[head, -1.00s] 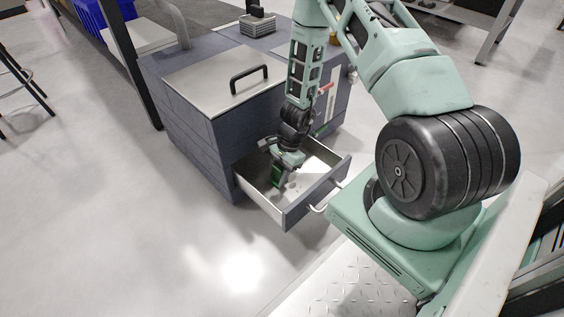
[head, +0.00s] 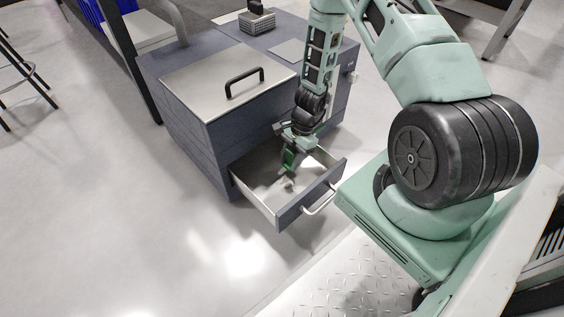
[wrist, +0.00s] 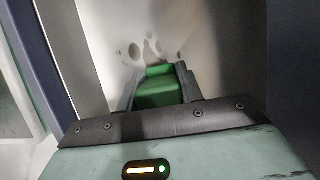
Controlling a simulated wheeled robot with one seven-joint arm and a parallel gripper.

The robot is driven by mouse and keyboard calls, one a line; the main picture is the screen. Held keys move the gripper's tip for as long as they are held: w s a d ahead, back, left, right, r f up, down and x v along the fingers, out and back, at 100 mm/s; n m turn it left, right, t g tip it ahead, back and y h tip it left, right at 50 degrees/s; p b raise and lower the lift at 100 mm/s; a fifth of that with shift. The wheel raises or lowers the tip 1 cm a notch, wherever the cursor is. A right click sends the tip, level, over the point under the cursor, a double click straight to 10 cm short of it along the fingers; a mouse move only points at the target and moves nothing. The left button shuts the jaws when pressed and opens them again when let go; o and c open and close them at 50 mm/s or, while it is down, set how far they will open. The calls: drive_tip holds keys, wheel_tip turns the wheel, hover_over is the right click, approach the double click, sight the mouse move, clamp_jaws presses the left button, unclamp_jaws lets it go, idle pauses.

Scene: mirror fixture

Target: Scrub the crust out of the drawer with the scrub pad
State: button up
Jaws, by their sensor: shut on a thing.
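The drawer (head: 303,203) stands pulled out of the dark cabinet, its pale metal inside showing. My gripper (head: 288,168) reaches into it from above. It is shut on the green scrub pad (head: 289,158), which also shows between my fingers in the wrist view (wrist: 158,92). Grey crust spots (wrist: 134,50) lie on the drawer floor just beyond the pad in the wrist view. A small patch of crust (head: 288,184) shows below the gripper in the head view. I cannot tell whether the pad touches the floor.
The cabinet (head: 180,130) has a steel lid with a black handle (head: 245,82) on top. A small dark caddy (head: 257,20) stands at its back. The drawer walls (wrist: 78,50) are close around my gripper. Open floor (head: 110,220) lies to the left.

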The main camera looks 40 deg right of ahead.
sight(290, 151)
drive_tip(key=shift+r+p, duration=2.15)
drive_tip(key=shift+r, duration=0.4)
